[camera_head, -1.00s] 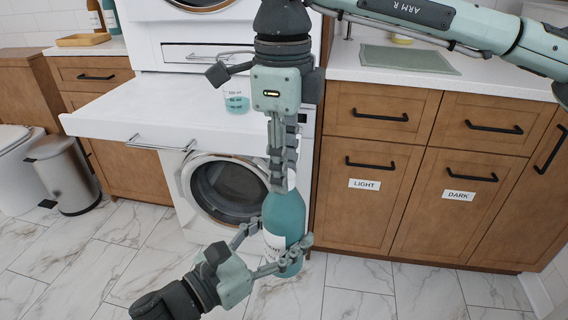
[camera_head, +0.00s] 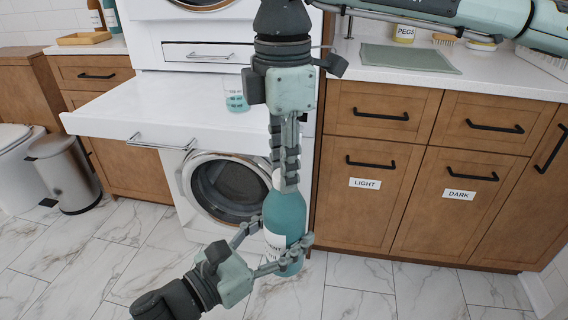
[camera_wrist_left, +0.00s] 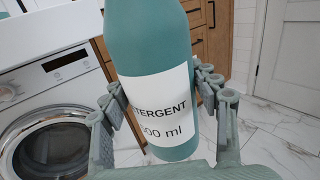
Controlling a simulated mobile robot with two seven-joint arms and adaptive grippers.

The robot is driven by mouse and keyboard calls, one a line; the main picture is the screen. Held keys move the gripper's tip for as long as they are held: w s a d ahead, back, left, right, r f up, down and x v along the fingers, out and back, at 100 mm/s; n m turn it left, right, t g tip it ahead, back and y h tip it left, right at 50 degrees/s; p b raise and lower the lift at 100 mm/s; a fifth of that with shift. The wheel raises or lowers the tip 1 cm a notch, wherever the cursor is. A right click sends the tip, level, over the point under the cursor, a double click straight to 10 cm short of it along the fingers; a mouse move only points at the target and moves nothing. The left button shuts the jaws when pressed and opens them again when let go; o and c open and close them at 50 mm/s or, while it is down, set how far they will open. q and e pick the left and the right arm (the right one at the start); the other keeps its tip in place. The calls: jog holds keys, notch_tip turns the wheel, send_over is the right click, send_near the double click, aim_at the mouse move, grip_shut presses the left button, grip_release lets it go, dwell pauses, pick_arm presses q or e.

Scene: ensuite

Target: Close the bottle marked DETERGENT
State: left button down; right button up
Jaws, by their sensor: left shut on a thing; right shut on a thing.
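The teal bottle (camera_head: 286,217) is upright in front of the washer. Its white label partly shows, and in the left wrist view the label on the bottle (camera_wrist_left: 160,105) reads "TERGENT" and "00 ml". My left gripper (camera_head: 274,243) is shut around the bottle's lower body, with a finger on either side. My right gripper (camera_head: 284,184) points straight down at the top of the bottle. Its fingers are shut on a small white cap (camera_head: 277,179), mostly hidden by them. I cannot tell how far the cap is seated on the neck.
A white pull-out shelf (camera_head: 150,112) with a beaker of teal liquid (camera_head: 236,97) is behind on the left. The washer door (camera_head: 228,187) is behind the bottle. Wooden cabinets (camera_head: 370,215) stand to the right, and a bin (camera_head: 65,172) at the left. The marble floor is clear.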

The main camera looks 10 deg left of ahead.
jog(key=m, duration=0.4)
jog(key=shift+w+r, duration=0.1)
jog(key=o, duration=0.7)
jog(key=shift+o, duration=0.2)
jog(key=shift+r, duration=2.15)
jog(key=shift+c, duration=0.4)
